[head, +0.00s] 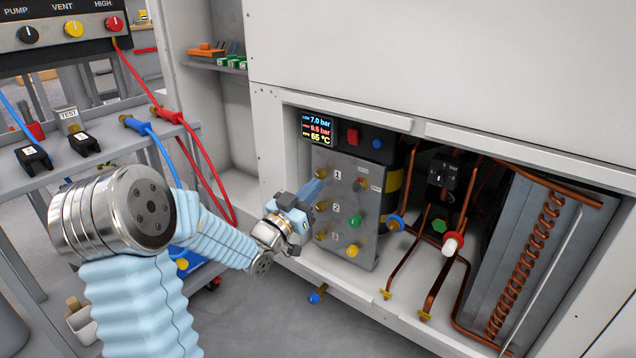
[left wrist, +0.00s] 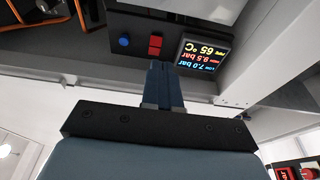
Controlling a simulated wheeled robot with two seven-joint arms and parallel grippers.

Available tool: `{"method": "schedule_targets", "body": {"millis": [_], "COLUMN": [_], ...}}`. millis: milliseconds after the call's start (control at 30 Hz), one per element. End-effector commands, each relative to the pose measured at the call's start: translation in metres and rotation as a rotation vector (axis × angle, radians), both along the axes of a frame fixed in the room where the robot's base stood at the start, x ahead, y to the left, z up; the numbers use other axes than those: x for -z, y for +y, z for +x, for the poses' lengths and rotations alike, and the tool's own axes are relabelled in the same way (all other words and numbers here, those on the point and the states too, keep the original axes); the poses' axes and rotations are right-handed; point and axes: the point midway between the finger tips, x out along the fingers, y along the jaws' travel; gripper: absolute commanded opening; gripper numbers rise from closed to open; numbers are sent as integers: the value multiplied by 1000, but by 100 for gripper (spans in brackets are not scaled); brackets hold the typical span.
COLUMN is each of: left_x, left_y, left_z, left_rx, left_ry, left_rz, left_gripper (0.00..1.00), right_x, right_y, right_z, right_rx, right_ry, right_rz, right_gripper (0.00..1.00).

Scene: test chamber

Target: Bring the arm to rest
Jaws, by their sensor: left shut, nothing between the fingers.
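My left arm comes in from the left in the head view, in a pale blue ribbed sleeve. My left gripper (head: 314,190) is at the left edge of the open cabinet bay, in front of the grey valve panel (head: 345,200). It is shut and empty. In the left wrist view its closed fingers (left wrist: 161,72) point toward the red switch (left wrist: 155,44) and the display (left wrist: 202,57); whether they touch anything cannot be told. The display (head: 317,127) reads 7.0 bar, 9.5 bar and 65 °C. My right gripper is not in view.
Copper pipes (head: 460,270) with a blue, a green and a red-and-white knob fill the bay's right side. A grey cart (head: 70,180) with red and blue hoses stands at the left. The white cabinet (head: 400,60) rises above the bay.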

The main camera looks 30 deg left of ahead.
Motion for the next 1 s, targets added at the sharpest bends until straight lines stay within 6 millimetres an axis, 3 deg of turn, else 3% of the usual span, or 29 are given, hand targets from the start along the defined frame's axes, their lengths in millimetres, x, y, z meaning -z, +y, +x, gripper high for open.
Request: {"method": "schedule_targets", "body": {"millis": [467, 567, 667, 767, 800, 900, 1000], "left_x": [0, 9, 44, 109, 141, 220, 291], "left_y": [0, -3, -13, -38, -52, -91, -134], "left_z": [0, 2, 11, 18, 18, 4, -28], "left_rx": [0, 1, 2, 9, 14, 33, 56], "left_ry": [0, 24, 122, 308, 400, 651, 904], "left_rz": [0, -12, -57, -131, -162, -230, -281], "left_gripper": [0, 0, 0, 0, 0, 0, 0], "right_x": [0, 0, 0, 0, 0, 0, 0], "right_y": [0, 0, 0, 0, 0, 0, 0], "right_z": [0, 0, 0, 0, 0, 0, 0], "right_rx": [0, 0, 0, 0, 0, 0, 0], "right_ry": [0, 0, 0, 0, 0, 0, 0], "right_rz": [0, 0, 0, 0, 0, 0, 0], "right_gripper": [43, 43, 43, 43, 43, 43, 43]}}
